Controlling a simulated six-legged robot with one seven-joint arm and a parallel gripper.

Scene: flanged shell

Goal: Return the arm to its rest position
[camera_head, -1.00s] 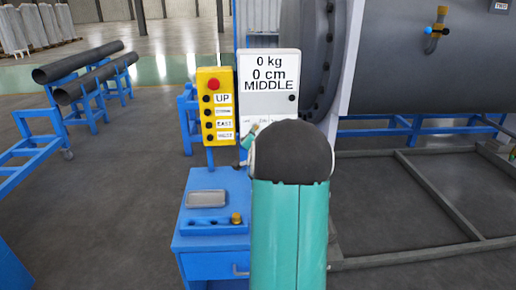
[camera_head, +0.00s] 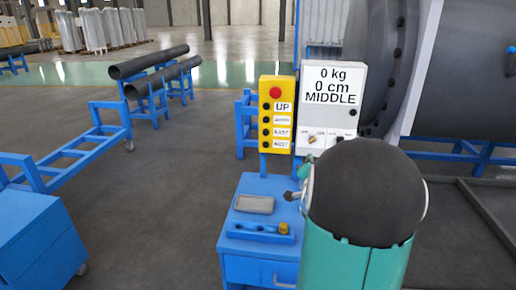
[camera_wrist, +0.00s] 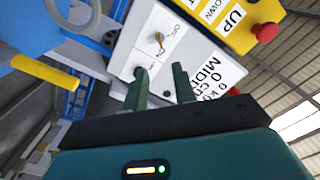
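My arm's dark rounded joint and teal link fill the lower right of the head view and hide most of my gripper there. In the wrist view my gripper (camera_wrist: 160,70) is open, with two dark green fingers apart and nothing between them. Beyond the fingers is the white control box (camera_wrist: 150,45), with a brass key-like switch (camera_wrist: 159,38) on its panel. In the head view the box (camera_head: 330,90) reads 0 kg, 0 cm, MIDDLE. I cannot tell from the wrist view whether a finger touches the box.
A yellow button box (camera_head: 278,115) with a red button stands left of the control box. A blue cabinet (camera_head: 245,262) below carries a grey tray (camera_head: 254,204). A large dark flanged shell (camera_head: 455,80) is at right. Pipes (camera_head: 150,62) lie on blue stands at left. Floor between is clear.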

